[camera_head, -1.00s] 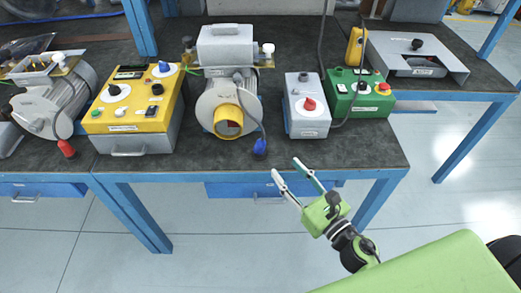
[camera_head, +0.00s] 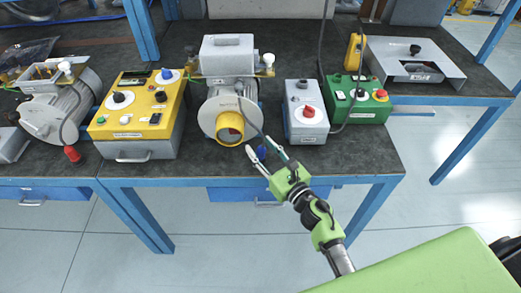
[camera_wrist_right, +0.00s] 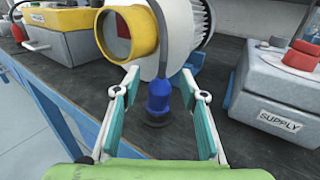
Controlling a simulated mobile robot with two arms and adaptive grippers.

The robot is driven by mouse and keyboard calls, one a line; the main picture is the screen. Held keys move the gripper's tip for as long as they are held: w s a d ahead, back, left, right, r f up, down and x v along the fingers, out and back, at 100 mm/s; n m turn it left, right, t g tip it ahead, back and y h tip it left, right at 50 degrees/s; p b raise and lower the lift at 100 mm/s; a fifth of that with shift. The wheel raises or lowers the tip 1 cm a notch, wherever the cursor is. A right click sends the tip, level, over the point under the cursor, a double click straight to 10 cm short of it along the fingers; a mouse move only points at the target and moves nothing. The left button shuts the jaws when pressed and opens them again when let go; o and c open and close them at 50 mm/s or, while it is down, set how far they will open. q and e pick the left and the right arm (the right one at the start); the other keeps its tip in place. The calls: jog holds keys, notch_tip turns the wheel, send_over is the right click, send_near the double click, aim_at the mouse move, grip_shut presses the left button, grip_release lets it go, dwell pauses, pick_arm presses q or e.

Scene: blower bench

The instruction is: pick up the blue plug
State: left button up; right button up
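The blue plug (camera_head: 262,152) hangs on a grey cable from the blower (camera_head: 232,115) near the front edge of the bench. In the right wrist view the blue plug (camera_wrist_right: 158,98) is upright, with its dark lower end at the bench top. My right gripper (camera_head: 258,145) is open at the bench edge. In the wrist view its fingers (camera_wrist_right: 158,85) stand to either side of the plug in the picture, with gaps on both sides. Contact is not visible. My left gripper is not in view.
A grey supply box (camera_head: 306,118) stands right of the blower, beside a green box (camera_head: 357,102). A yellow control box (camera_head: 138,105) stands left. A red plug (camera_head: 72,154) lies farther left. The bench front edge (camera_head: 330,180) runs under my right gripper.

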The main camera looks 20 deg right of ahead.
jog(key=shift+w+a, duration=0.1)
jog(key=shift+w, duration=0.1)
grip_shut()
jog(key=shift+r, duration=0.1)
